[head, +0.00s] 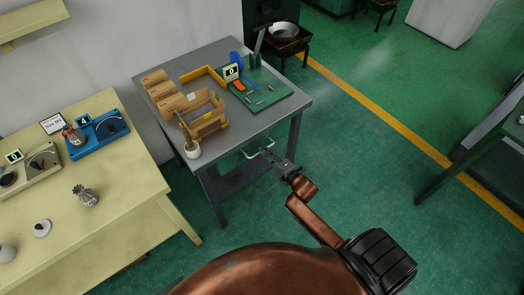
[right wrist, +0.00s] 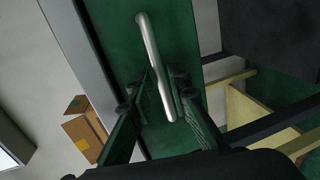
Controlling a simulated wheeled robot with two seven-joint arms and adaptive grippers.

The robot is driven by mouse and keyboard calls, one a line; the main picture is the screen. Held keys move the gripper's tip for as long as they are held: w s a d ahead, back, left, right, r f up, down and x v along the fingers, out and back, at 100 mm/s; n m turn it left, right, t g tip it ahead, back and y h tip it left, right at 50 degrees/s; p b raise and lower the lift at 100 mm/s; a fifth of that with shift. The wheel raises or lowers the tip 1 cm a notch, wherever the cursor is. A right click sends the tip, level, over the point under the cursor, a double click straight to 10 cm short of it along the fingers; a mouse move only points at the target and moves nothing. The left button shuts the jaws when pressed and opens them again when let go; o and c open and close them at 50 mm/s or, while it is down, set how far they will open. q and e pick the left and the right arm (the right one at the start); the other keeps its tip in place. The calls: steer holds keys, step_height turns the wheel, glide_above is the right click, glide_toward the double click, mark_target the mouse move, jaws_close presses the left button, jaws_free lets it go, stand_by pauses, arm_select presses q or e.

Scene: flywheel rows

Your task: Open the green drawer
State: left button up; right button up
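The green drawer (right wrist: 112,40) shows in the right wrist view as a dark green front with a long silver bar handle (right wrist: 150,58). In the head view the handle (head: 260,148) stands out from the near right side of the grey table; the drawer front is hard to tell from the green floor there. My right gripper (head: 276,160) is at the handle. In the right wrist view its two fingers (right wrist: 166,88) are apart, with the lower part of the handle between them; I cannot tell whether they touch it. My left gripper is not in view.
The grey table (head: 225,58) carries wooden holders (head: 203,118), a green board (head: 265,92) and a white cup (head: 192,149). A yellow table (head: 110,215) with a blue device (head: 98,133) stands at left. The green floor right of my right arm is open.

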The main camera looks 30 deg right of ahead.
steer(key=shift+x, duration=1.25)
steer(key=shift+c, duration=0.5)
jaws_close()
